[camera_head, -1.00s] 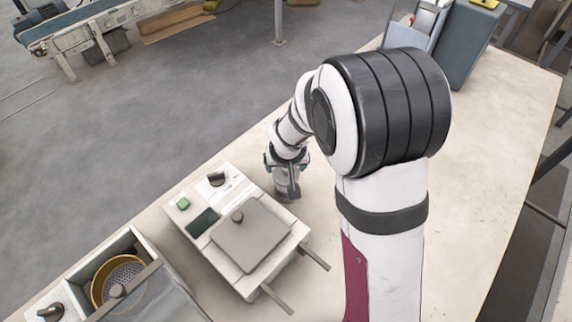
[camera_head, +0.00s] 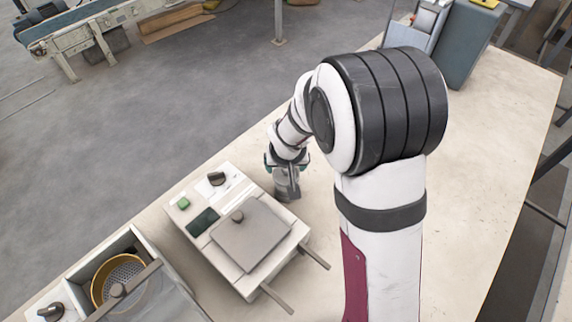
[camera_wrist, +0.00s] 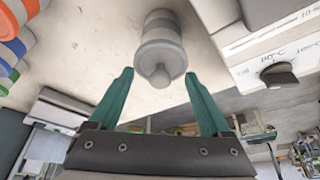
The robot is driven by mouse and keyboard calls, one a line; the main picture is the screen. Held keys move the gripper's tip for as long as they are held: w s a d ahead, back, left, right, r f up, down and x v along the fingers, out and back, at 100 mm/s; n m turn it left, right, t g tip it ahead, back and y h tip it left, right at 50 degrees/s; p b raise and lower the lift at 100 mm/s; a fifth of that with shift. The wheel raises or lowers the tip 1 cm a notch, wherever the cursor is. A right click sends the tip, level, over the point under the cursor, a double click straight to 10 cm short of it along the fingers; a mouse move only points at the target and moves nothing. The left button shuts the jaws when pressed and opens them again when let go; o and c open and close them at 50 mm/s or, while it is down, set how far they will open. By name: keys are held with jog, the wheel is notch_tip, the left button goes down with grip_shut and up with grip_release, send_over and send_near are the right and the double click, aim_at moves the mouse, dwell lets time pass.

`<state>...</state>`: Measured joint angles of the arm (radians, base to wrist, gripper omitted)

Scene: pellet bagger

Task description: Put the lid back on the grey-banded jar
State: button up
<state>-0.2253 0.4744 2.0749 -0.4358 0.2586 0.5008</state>
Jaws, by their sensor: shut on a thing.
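The jar (camera_wrist: 162,18) is a grey cylinder in the wrist view, standing on the bench straight ahead of my gripper. The grey lid (camera_wrist: 160,52) with its round knob is at the jar's near end, lined up with it. My gripper (camera_wrist: 158,74) has its two teal fingers on either side of the lid and is shut on it. Whether the lid is fully seated or slightly above the rim I cannot tell. In the head view my gripper (camera_head: 285,178) points down over the jar (camera_head: 287,190), which it partly hides.
A white machine (camera_head: 188,228) with a grey plate, a dark knob and a green button stands close left of the jar. A bin with a golden sieve (camera_head: 117,280) is at lower left. Coloured banded containers (camera_wrist: 12,45) show at the wrist view's left.

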dwell(0.3)
jog(key=o, duration=1.1)
jog(key=shift+r, duration=3.5)
grip_shut()
jog(key=shift+f, duration=0.45)
jog(key=shift+f, duration=1.9)
